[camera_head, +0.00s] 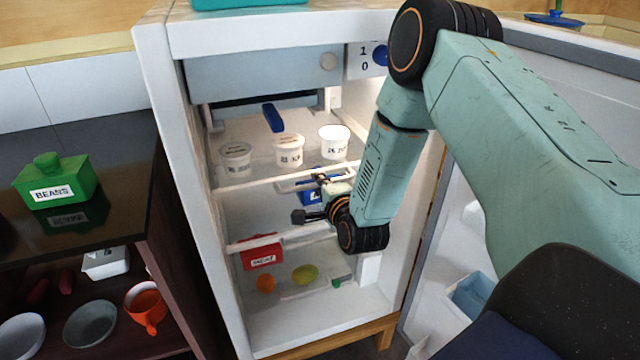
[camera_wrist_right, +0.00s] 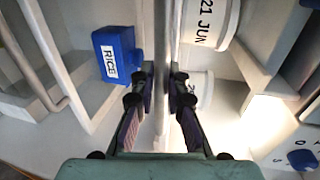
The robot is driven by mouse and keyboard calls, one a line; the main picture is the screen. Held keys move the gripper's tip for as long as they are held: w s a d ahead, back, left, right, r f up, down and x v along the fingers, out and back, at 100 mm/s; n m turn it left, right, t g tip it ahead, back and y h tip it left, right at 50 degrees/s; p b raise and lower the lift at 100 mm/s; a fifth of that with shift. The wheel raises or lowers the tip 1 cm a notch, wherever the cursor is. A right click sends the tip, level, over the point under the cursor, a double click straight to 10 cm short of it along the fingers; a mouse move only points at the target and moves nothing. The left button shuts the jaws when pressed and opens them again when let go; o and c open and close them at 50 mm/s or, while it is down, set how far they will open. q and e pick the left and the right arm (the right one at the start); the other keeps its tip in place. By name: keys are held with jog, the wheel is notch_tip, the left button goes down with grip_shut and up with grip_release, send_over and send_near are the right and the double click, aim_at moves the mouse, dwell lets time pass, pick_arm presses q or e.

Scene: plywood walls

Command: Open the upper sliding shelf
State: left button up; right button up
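The upper sliding shelf (camera_head: 240,182) is a clear shelf with a white front rail, inside the open white fridge. It bears three white labelled cups, one of them the middle cup (camera_head: 289,150). My right gripper (camera_head: 309,197) is in front of the fridge, close to this rail. In the right wrist view its two fingers (camera_wrist_right: 160,72) are apart, with the shelf's rail (camera_wrist_right: 166,30) running between them; I cannot tell whether they touch it. The shelf looks pushed in. My left gripper is not in view.
A blue RICE box (camera_wrist_right: 118,54) stands below the upper shelf. A lower shelf (camera_head: 240,246) and a red box (camera_head: 261,252) are farther down. The open fridge door (camera_head: 450,215) stands at right. A dark counter with a green BEANS box (camera_head: 56,181) is at left.

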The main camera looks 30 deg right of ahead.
jog(key=shift+s+r, duration=0.1)
jog(key=shift+r, duration=0.05)
grip_shut()
dwell(0.4)
